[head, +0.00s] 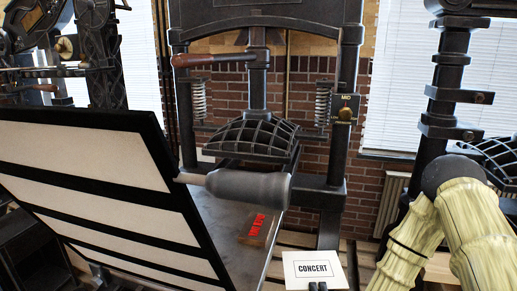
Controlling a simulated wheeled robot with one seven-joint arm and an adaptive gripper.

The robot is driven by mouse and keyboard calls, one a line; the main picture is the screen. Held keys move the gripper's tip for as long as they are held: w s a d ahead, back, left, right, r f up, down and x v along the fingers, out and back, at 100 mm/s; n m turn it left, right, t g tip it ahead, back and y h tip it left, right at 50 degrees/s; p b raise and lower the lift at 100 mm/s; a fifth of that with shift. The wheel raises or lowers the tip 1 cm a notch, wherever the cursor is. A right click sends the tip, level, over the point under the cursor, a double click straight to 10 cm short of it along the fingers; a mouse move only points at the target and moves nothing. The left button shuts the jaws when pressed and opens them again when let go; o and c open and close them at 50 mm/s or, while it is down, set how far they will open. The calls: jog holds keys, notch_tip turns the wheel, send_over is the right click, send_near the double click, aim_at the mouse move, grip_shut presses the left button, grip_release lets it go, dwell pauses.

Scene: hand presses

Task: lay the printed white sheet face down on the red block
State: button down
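The printed white sheet (314,265) is at the bottom, right of centre, in the head view. Its face reads "CONCERT" inside a thin dark frame and is turned up towards me. The red block (256,224), a small wooden block with raised red lettering, lies on the grey metal press bed (222,214), up and left of the sheet. Two dark fingertips of my gripper (318,287) show close together at the sheet's lower edge. The rest of my gripper is cut off by the picture's bottom, so I cannot tell whether it grips the sheet.
A large black-framed, white-striped panel (100,128) stands tilted left of the bed. A grey roller-like handle (248,187) juts across above the block. The press's black ribbed platen (257,138) hangs behind. Black uprights (333,190) flank the bed. Another press (447,75) stands right.

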aim_at(314, 272)
jog(key=shift+w, duration=0.1)
jog(key=shift+w+r+p, duration=0.25)
jog(key=shift+w+r, duration=0.4)
jog(key=shift+w, duration=0.5)
jog(key=shift+w+r+p, duration=0.25)
jog(key=shift+w+r, duration=0.45)
jog(key=shift+w, duration=0.4)
jog(key=shift+w+r+p, duration=0.25)
jog(key=shift+w+r, duration=0.4)
jog(key=shift+w, duration=0.5)
jog(key=shift+f, duration=0.1)
jog(key=shift+m+b, duration=0.4)
jog(key=shift+m, duration=0.1)
jog(key=shift+m+b, duration=1.9)
jog(key=shift+m, duration=0.6)
jog(key=shift+m+b, duration=0.3)
jog(key=shift+m, duration=0.1)
jog(key=shift+m+b, duration=0.9)
jog(key=shift+m, duration=0.2)
jog(key=shift+m+b, duration=1.4)
jog(key=shift+m+b, duration=1.7)
jog(key=shift+b, duration=0.05)
